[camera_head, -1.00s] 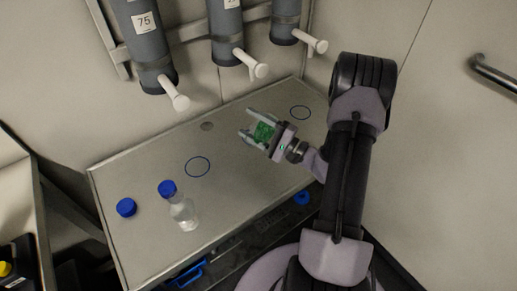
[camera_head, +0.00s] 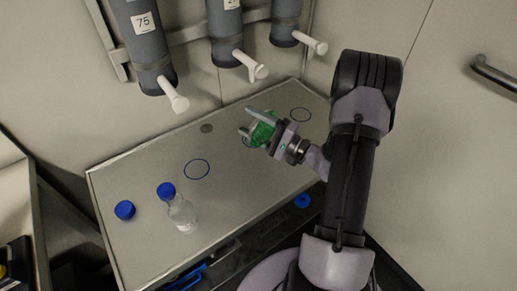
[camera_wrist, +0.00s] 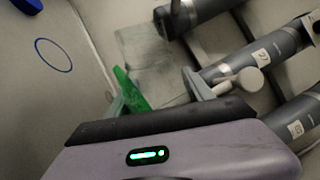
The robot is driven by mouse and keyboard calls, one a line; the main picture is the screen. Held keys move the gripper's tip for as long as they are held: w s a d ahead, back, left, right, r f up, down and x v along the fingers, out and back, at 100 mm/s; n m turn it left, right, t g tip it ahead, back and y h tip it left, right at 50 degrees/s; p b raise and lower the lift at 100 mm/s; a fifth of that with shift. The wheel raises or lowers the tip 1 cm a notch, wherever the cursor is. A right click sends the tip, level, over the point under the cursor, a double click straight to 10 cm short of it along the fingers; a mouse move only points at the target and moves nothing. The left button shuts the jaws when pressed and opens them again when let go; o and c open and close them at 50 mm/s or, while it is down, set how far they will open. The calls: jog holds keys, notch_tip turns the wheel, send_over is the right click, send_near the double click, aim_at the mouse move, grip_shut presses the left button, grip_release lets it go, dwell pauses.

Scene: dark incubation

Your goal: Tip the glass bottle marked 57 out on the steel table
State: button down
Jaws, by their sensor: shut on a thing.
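My gripper (camera_head: 254,122) is shut on a glass bottle with green contents (camera_head: 264,131), above the far part of the steel table (camera_head: 145,175). The bottle looks tilted, and its outline is hard to make out. I can read no number on it. In the wrist view the green contents (camera_wrist: 130,90) show as a slanted wedge just past my gripper. Whether any liquid is leaving the bottle cannot be told.
A clear bottle (camera_head: 183,216) with a blue cap stands at the table's front, beside a loose blue cap (camera_head: 125,210). Blue rings (camera_head: 197,169) and a small round drain-like spot (camera_head: 206,128) mark the bare top. Grey cylinders (camera_head: 146,45) with white spouts hang behind.

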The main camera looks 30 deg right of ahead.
dwell(0.3)
jog(key=shift+r+n+y, duration=0.3)
jog(key=shift+r+n, duration=0.35)
jog(key=shift+n, duration=0.45)
jog(key=shift+s+a+r+n+g+y, duration=0.1)
jog(key=shift+a+r+n+g+y, duration=0.15)
jog(key=shift+n, duration=0.3)
jog(key=shift+s+r+n+g+y, duration=0.15)
jog(key=shift+r+n, duration=0.2)
jog(key=shift+n, duration=0.2)
jog(key=shift+w, duration=0.1)
jog(key=shift+r, duration=0.15)
jog(key=shift+a+r+n, duration=0.25)
jog(key=shift+r+n, duration=0.15)
jog(key=shift+n, duration=0.7)
jog(key=shift+s+a+r+n+g+y, duration=0.15)
jog(key=shift+r+n, duration=0.1)
jog(key=shift+n, duration=0.3)
jog(key=shift+s+a+r+n+g+y, duration=0.15)
jog(key=shift+r+n, duration=0.1)
jog(key=shift+n, duration=0.3)
